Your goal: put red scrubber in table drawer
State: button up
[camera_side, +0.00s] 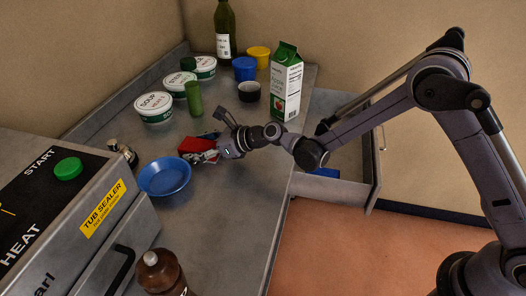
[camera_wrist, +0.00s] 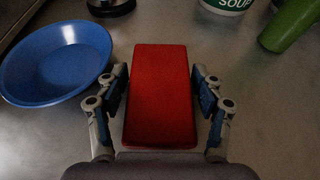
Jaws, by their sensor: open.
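The red scrubber (camera_side: 196,146) is a red block on the metal counter, behind and to the right of the blue bowl. It also shows in the wrist view (camera_wrist: 160,95), lying lengthwise between my two fingers. My gripper (camera_side: 208,149) is open, with one finger on each side of the scrubber; narrow gaps seem to show at both sides. In the wrist view my gripper (camera_wrist: 160,100) reaches along the scrubber's sides. The table drawer (camera_side: 345,186) stands open at the counter's right side, under my arm. A blue thing (camera_side: 326,172) lies in it, partly hidden.
The blue bowl (camera_side: 164,177) is close to the left of the scrubber. Soup tubs (camera_side: 155,107), a green cup (camera_side: 193,98), a dark cup (camera_side: 249,92) and a milk carton (camera_side: 286,85) stand behind. A brown bottle (camera_side: 162,272) and tub sealer (camera_side: 75,220) are in front. The counter's front right is clear.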

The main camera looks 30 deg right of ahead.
jog(key=c, duration=1.1)
jog(key=shift+r, duration=0.2)
